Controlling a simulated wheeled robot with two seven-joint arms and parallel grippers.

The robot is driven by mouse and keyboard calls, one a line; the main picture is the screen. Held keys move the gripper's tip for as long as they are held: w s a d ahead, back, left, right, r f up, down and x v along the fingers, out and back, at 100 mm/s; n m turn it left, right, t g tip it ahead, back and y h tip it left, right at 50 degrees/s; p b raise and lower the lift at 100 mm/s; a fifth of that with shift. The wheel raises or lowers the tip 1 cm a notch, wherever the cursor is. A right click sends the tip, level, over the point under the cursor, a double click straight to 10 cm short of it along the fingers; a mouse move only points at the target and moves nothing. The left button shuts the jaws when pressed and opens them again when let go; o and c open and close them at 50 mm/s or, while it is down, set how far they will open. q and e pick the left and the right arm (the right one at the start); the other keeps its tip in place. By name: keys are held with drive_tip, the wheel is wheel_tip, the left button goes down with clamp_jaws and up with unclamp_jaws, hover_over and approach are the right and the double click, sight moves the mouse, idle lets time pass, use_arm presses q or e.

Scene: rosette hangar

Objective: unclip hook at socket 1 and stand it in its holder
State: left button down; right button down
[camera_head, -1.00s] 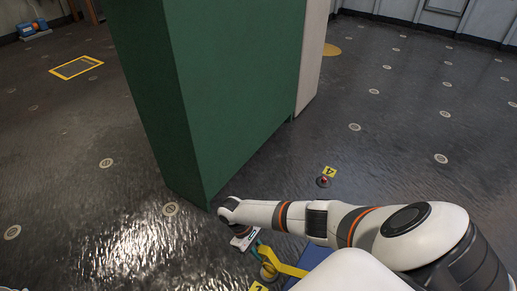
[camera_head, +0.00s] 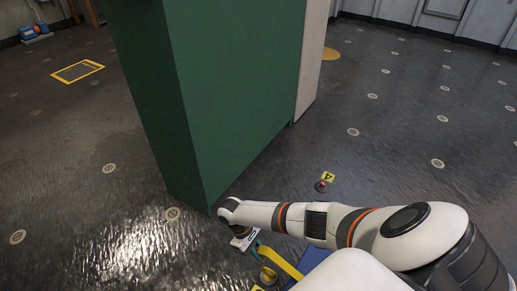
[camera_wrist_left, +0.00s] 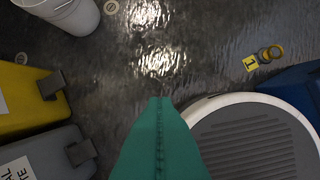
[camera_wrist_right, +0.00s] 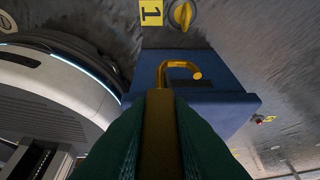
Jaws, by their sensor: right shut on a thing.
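The hook is a yellow rod with a curved end (camera_wrist_right: 182,66). My right gripper (camera_wrist_right: 160,100) is shut on its shaft, and the curved end sticks out beyond the fingertips. In the head view the right gripper (camera_head: 243,240) is low in the middle, with yellow (camera_head: 284,264) showing beside it. Socket 1 is a round yellow fitting (camera_wrist_right: 182,15) next to a yellow tag marked 1 (camera_wrist_right: 151,12). It also shows in the left wrist view (camera_wrist_left: 269,53), with no hook on it. My left gripper (camera_wrist_left: 156,102) looks shut and empty. I cannot identify the holder for certain.
A blue box (camera_wrist_right: 225,110) lies behind the hook. A tall green cabinet (camera_head: 220,90) stands beyond my right gripper. A red-topped fitting (camera_head: 321,186) has a tag marked 4. Yellow (camera_wrist_left: 30,95) and grey (camera_wrist_left: 45,155) bins and a white cylinder (camera_wrist_left: 75,12) are at left.

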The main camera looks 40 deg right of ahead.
sight(259, 248)
drive_tip(key=shift+r+p, duration=0.35)
drive_tip(key=shift+r, duration=0.1)
drive_tip(key=shift+r+p, duration=1.8)
drive_tip(key=shift+p, duration=0.05)
use_arm(q)
drive_tip(key=s+f+g, duration=0.1)
drive_tip(key=s+f, duration=0.2)
drive_tip(key=f, duration=1.2)
drive_tip(key=shift+f, duration=0.15)
drive_tip(key=shift+s+a+f, duration=0.1)
drive_tip(key=shift+a, duration=0.05)
